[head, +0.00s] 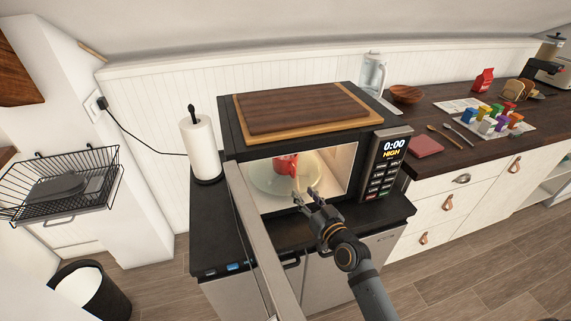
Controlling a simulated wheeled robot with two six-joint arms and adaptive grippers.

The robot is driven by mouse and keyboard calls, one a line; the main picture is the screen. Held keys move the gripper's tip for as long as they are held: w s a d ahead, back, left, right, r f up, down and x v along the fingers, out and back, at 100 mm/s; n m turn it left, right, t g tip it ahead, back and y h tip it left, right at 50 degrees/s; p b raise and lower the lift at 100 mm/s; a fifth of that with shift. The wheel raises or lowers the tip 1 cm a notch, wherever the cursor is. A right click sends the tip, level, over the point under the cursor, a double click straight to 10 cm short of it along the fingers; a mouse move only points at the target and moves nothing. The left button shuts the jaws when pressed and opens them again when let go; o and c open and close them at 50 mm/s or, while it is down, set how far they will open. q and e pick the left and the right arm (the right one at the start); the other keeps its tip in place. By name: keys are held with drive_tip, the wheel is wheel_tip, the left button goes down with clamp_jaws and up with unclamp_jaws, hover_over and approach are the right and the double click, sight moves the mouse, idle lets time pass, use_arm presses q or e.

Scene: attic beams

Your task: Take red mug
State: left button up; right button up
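The red mug (285,165) stands inside the lit microwave (240,133), on its round glass plate (262,183). The microwave door (250,225) is swung open towards me, on the left side of the opening. My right gripper (308,197) is at the front of the opening, to the right of and nearer than the mug. Its fingers are spread apart, with nothing between them. The gripper and the mug look apart. My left gripper is not in view.
A wooden board (300,108) lies on top of the microwave. A paper towel roll (201,148) stands to its left. The dark counter (440,120) on the right holds a bowl (406,94), several coloured jars and a toaster. A wire basket (75,180) is at far left.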

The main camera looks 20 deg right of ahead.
sight(295, 169)
drive_tip(key=shift+m+t+h, duration=0.5)
drive_tip(key=w, duration=0.4)
drive_tip(key=w+r, duration=0.1)
drive_tip(key=w, duration=0.1)
drive_tip(key=shift+w+d, duration=0.15)
drive_tip(key=shift+d, duration=0.15)
drive_tip(key=shift+w+r, duration=0.1)
drive_tip(key=shift+w, duration=0.2)
drive_tip(key=w, duration=0.4)
drive_tip(key=shift+w+a, duration=0.3)
drive_tip(key=shift+s, duration=0.15)
drive_tip(key=shift+c, duration=0.8)
clamp_jaws()
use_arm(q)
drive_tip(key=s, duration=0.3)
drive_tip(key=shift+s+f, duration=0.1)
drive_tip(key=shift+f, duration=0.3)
